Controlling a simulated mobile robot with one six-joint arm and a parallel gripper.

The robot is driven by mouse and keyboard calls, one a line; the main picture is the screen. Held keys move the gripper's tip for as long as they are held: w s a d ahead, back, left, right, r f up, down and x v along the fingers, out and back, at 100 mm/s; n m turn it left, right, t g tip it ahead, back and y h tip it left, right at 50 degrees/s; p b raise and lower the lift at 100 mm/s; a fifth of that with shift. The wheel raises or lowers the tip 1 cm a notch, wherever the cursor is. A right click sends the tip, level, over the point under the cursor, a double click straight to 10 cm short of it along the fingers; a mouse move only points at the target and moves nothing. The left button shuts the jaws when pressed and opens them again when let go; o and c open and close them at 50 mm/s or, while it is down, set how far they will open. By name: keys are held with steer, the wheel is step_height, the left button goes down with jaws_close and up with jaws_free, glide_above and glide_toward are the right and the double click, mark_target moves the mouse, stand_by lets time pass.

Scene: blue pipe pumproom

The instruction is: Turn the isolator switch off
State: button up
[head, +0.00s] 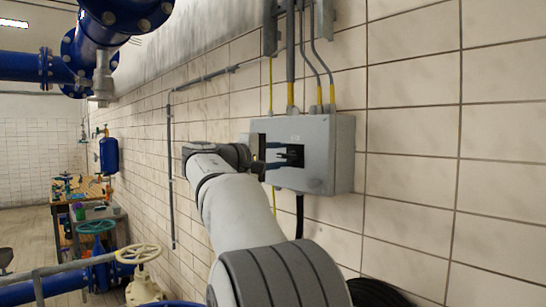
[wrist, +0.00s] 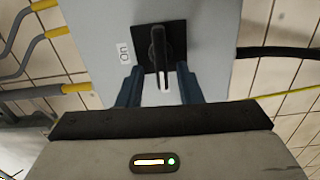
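The isolator switch is a black handle (wrist: 157,45) on a black square plate (wrist: 176,48), on the front of a grey wall box (head: 330,150). A white "On" label (wrist: 124,52) sits beside the plate in the wrist view. The handle runs lengthwise toward my gripper in the wrist view, with a pale mark near its close end. My gripper (wrist: 160,74) is open, its two blue fingers standing on either side of the handle's close end, with gaps visible. In the head view my gripper (head: 274,156) is at the box front and partly hides the switch.
Grey conduits with yellow ends (head: 290,60) enter the box top, and a black cable (head: 300,215) leaves below. The tiled wall is close behind. Blue pipes (head: 100,40), a cream handwheel (head: 138,254) and a cluttered workbench (head: 85,190) are at left.

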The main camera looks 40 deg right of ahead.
steer(key=shift+f, duration=0.1)
steer(key=shift+a, duration=0.1)
steer(key=shift+a+f, duration=0.1)
steer(key=shift+a, duration=0.25)
steer(key=a+b, duration=0.2)
steer(key=a, duration=0.5)
steer(key=shift+s+b, duration=0.25)
steer(key=shift+b, duration=0.05)
